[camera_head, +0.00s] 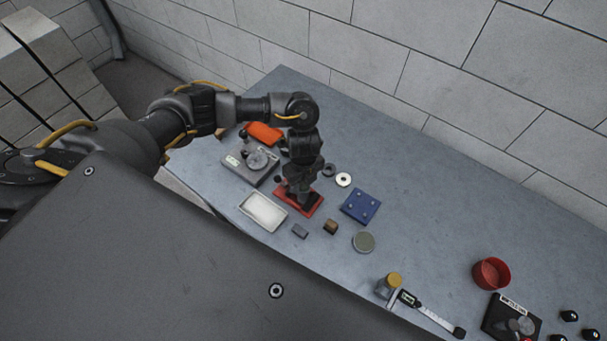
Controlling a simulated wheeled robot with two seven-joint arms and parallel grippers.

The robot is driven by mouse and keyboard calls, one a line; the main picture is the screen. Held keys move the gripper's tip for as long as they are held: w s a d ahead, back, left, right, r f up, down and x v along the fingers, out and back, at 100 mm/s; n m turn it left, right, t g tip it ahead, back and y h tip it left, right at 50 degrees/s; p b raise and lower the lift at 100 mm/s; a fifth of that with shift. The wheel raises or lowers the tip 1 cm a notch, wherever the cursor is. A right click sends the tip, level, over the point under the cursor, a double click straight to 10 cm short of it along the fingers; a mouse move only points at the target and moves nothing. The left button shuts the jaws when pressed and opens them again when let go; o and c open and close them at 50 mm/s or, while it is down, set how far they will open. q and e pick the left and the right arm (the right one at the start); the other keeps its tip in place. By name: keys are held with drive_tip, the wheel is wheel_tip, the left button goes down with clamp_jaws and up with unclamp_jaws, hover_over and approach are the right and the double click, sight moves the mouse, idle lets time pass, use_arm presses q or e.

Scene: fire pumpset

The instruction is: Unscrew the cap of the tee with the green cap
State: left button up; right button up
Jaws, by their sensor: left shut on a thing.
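My left gripper (298,192) points straight down over a red base (314,208) on the table. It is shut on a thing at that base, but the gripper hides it. I cannot make out the tee or a green cap there. A small grey fitting with a yellow top (393,281) stands near the table's front edge. My right gripper is not in view.
A red bowl (491,273) and a caliper (432,315) lie right. The table's back middle is clear.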

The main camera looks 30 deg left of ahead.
use_arm(q)
drive_tip(key=n, duration=0.4)
drive_tip(key=shift+n, duration=0.3)
drive_tip(key=shift+n, duration=1)
drive_tip(key=n, duration=0.2)
drive_tip(key=shift+n, duration=0.3)
drive_tip(key=n, duration=0.3)
drive_tip(key=shift+r, duration=2.5)
